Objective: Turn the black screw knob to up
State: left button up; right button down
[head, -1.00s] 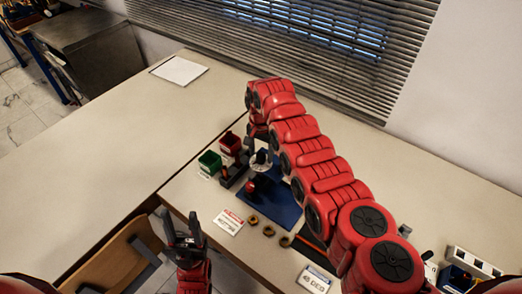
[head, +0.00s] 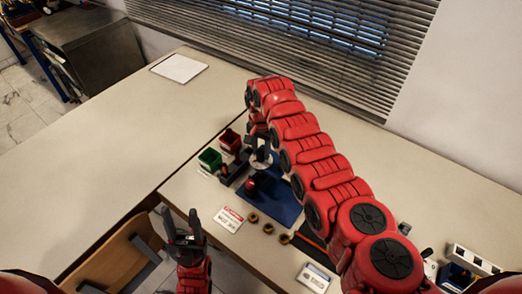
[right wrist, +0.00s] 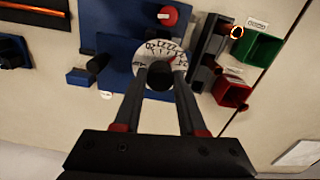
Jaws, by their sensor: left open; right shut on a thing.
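The black screw knob (right wrist: 159,78) stands at the middle of a white round dial (right wrist: 147,49) with dark markings and a small red mark. My right gripper (right wrist: 160,70) has one finger on each side of the knob and is shut on it. In the head view the dial (head: 262,164) shows on the blue rig plate (head: 284,205), while my right arm and fingers hide most of the knob. Which way the knob points is hard to tell. My left gripper (head: 186,226) is open and empty, beyond the table's front edge.
A red knob (head: 251,183) sits near the dial on the rig. Green (head: 210,160) and red (head: 230,141) bins stand left of it. Several brass nuts (head: 268,228) and a warning card (head: 229,219) lie in front. The left table is mostly clear, with a white sheet (head: 179,68).

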jog(key=shift+f+n+b, duration=0.25)
jog(key=shift+n+b, duration=0.55)
jog(key=shift+b, duration=0.25)
jog(key=n+b, duration=0.9)
jog(key=n, duration=0.1)
jog(key=shift+r, duration=0.1)
jog(key=n+b, duration=0.1)
jog(key=n, duration=0.1)
jog(key=shift+n, duration=0.3)
jog(key=n+b, duration=0.1)
jog(key=n, duration=0.2)
jog(key=shift+r+n, duration=0.15)
jog(key=shift+n, duration=0.15)
jog(key=n, duration=0.3)
jog(key=shift+n, duration=2.3)
